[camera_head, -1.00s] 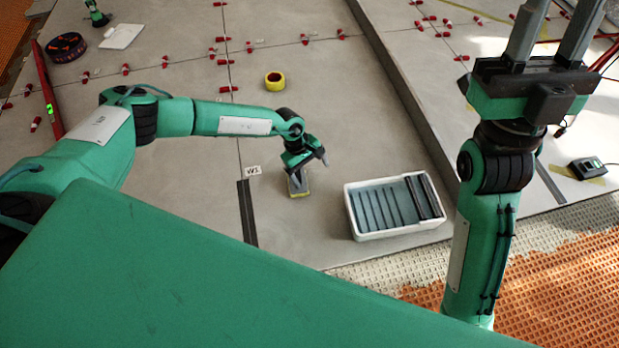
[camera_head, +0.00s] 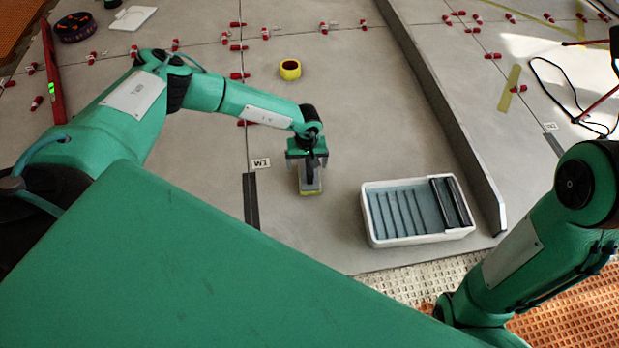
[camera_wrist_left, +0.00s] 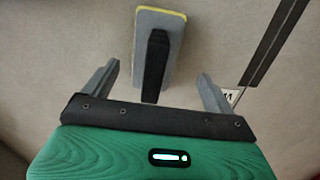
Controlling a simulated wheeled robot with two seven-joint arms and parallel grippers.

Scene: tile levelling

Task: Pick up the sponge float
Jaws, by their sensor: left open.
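The sponge float lies on the grey tiled floor, left of the white wash tub. In the head view the float (camera_head: 311,190) shows below my left gripper, partly covered by it. In the left wrist view the float (camera_wrist_left: 178,33) is a grey board with a yellow sponge edge and a dark handle (camera_wrist_left: 155,65) along it. My left gripper (camera_head: 309,170) is open and above the float. In the left wrist view its fingers (camera_wrist_left: 158,75) stand apart on either side of the handle's near end, touching nothing that I can see. My right gripper is out of view.
The white wash tub (camera_head: 372,222) with dark rollers (camera_head: 452,202) stands to the right. A raised edge (camera_head: 455,130) runs behind it. A yellow tape roll (camera_head: 290,69), a W1 label (camera_head: 261,163) and several red levelling clips (camera_head: 240,75) lie on the floor.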

